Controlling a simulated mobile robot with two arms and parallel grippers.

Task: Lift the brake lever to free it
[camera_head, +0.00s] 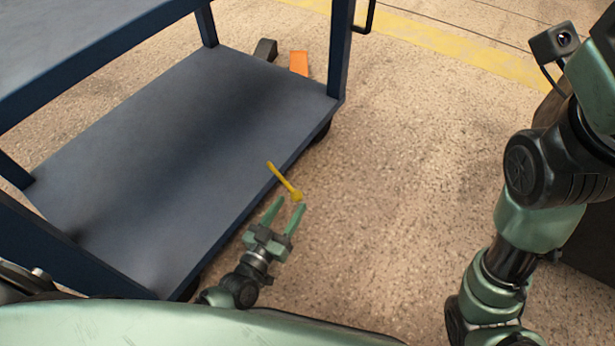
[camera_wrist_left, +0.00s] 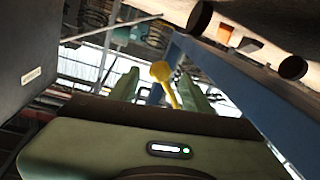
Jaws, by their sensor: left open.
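The yellow brake lever (camera_head: 284,181) sticks out over the near right edge of the blue cart's lower shelf, tilted, with its knob end toward my left gripper. My left gripper (camera_head: 287,207) is open just below the knob, its two green fingers pointing up toward it. In the left wrist view the lever's round yellow knob (camera_wrist_left: 161,71) shows between the two green fingers (camera_wrist_left: 160,88). I cannot tell whether a finger touches it. My right arm is at the right of the head view, but its gripper is out of view.
The dark blue cart (camera_head: 180,130) fills the left, with an upper shelf, corner posts and an empty lower shelf. The concrete floor (camera_head: 410,150) right of the cart is clear, with a yellow line (camera_head: 440,42) farther back.

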